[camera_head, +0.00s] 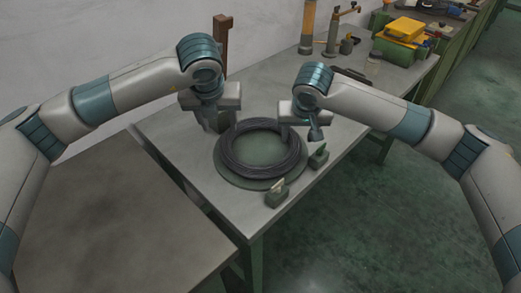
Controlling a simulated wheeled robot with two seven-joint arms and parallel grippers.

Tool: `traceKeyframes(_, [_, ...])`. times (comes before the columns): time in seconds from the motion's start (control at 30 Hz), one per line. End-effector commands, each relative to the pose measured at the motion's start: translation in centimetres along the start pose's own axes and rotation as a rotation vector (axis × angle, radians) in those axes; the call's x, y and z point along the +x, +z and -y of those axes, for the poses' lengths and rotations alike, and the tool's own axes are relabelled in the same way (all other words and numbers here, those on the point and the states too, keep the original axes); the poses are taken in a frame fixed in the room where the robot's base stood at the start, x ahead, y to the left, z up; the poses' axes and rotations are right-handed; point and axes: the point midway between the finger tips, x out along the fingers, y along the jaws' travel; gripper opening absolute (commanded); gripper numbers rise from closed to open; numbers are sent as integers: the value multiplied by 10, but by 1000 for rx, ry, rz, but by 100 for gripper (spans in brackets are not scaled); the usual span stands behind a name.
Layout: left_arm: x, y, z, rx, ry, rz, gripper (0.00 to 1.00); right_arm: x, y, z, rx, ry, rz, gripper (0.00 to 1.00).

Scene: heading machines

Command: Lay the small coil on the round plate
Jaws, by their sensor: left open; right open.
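The small coil (238,165), a dark ring of wire, lies on the round green plate (262,162) on the grey table. The plate shows through the coil's open middle and as a rim at the front left. My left gripper (222,122) is open at the coil's back left edge, and its fingertips are partly hidden. My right gripper (304,124) is open at the coil's back right edge. I cannot tell whether either gripper touches the coil.
Two small green blocks (277,193) and (319,155) stand at the plate's front and right. A brown post (222,45) rises behind. Cylinders (307,27) and a yellow box (405,28) stand at the back right. A bare brown surface (105,220) lies at front left.

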Motion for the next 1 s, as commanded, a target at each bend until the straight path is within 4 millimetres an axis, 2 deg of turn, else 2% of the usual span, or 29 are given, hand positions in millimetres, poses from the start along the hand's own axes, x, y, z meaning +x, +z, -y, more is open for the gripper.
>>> traceKeyframes(0.2, [0,0,0,0,0,0,48,-41,-1,0,-1,-1,-3,48])
traceKeyframes(0.43, [0,0,0,0,0,0,48,-70,0,0,-2,-1,-2,48])
traceKeyframes(0.6, [0,0,0,0,0,0,48,-77,0,0,-1,0,0,48])
traceKeyframes(1.0, [0,0,0,0,0,0,48,-77,0,0,-1,0,0,48])
